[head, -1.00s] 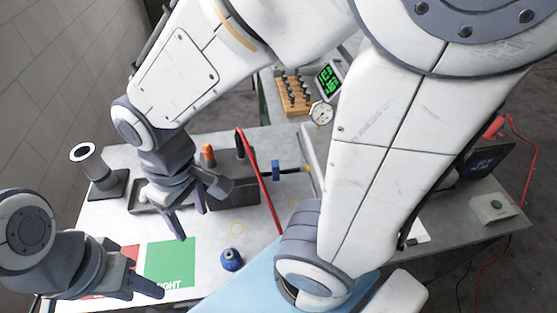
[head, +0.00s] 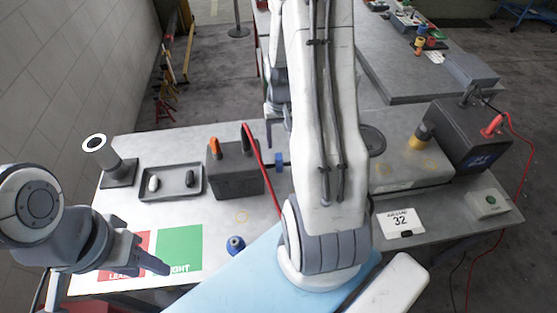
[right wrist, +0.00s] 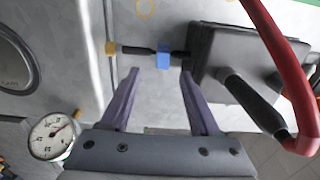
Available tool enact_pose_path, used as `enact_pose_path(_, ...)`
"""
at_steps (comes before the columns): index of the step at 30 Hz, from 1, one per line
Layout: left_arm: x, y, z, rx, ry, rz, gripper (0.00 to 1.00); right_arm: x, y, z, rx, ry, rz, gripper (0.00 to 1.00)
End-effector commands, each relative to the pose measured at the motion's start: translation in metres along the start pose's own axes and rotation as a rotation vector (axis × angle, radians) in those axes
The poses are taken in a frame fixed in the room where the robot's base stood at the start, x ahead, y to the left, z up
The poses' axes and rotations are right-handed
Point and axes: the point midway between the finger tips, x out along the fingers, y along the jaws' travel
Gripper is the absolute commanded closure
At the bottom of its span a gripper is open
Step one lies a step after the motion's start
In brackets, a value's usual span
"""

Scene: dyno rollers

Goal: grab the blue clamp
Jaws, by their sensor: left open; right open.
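The blue clamp (head: 279,161) lies on the grey table just right of the black battery box, mostly hidden by my right arm in the head view. In the right wrist view its blue block (right wrist: 163,56) sits on a dark bar with a yellow end at left. My right gripper (right wrist: 160,73) is open and empty. The block shows between and just beyond its fingertips, apart from them. In the head view my right gripper (head: 279,132) is partly hidden behind its own arm. My left gripper (head: 152,262) is open over the front left of the table.
The black battery box (head: 234,177) with a red cable (head: 263,178) stands beside the clamp. A dark tray (head: 171,183), a blue knobbed piece (head: 235,245) and red and green mats (head: 180,247) lie nearby. A round gauge (right wrist: 52,134) shows beside my right gripper.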

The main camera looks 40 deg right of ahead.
Motion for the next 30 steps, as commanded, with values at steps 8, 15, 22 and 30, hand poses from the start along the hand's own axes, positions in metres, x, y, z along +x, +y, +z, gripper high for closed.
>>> enact_pose_path(8, -0.011, 0.001, -0.001, 0.002, 0.000, 0.000, 0.50, 0.019, -0.003, 0.002, -0.002, -0.006, 0.000, 0.38)
enact_pose_path(15, -0.023, 0.002, -0.001, 0.004, 0.000, 0.000, 0.50, 0.050, -0.005, 0.001, -0.001, -0.004, 0.000, 0.38)
enact_pose_path(22, -0.025, 0.002, -0.001, 0.004, 0.000, 0.000, 0.50, 0.061, -0.005, 0.000, -0.001, 0.001, 0.000, 0.38)
enact_pose_path(30, -0.024, 0.002, -0.001, 0.004, 0.000, 0.000, 0.50, 0.061, -0.005, 0.000, -0.001, 0.001, 0.000, 0.83)
